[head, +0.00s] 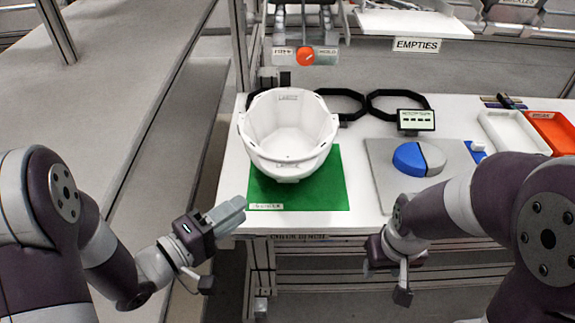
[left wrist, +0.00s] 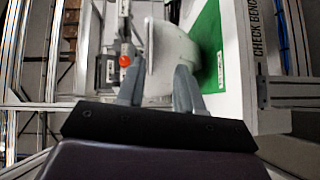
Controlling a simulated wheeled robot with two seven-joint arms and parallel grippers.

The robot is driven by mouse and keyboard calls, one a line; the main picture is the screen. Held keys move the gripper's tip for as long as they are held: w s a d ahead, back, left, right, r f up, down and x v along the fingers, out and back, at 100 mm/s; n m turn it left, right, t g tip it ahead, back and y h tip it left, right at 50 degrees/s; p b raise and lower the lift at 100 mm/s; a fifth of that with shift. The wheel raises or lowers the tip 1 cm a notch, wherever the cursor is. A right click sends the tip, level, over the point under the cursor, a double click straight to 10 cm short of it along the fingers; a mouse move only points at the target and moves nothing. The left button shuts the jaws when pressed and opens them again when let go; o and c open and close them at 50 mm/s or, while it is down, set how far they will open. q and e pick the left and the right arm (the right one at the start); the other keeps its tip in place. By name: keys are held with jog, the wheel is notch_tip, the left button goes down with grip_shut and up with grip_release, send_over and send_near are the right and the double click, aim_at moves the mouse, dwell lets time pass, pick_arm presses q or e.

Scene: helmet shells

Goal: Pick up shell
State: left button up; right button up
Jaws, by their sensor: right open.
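A white helmet shell (head: 288,135) sits open side up on the green mat (head: 320,195), at the left of the white bench. Its rim looks doubled; I cannot tell whether two shells are nested. The shell also shows in the left wrist view (left wrist: 160,62), beyond the fingers. My left gripper (head: 228,212) is in front of and left of the mat, apart from the shell. In the left wrist view its two grey fingers (left wrist: 158,85) stand apart with nothing between them. My right gripper (head: 396,262) is open, low at the bench's front edge; its fingertips are mostly hidden.
Two black rings (head: 398,94) lie behind the shell. A grey plate (head: 380,170) with a blue and grey disc (head: 419,158) and a small display (head: 416,120) is to the right. White (head: 512,132) and orange trays (head: 555,130) stand far right. A post rises behind the shell.

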aim_at(281, 176)
pick_arm(q)
jog(key=shift+n+h, duration=0.4)
jog(key=shift+n, duration=0.2)
jog(key=x, duration=0.4)
jog(key=b+x, duration=0.1)
jog(key=x, duration=0.3)
jog(key=r+x, duration=0.1)
jog(key=x, duration=0.4)
jog(key=shift+w+a, duration=0.15)
grip_shut()
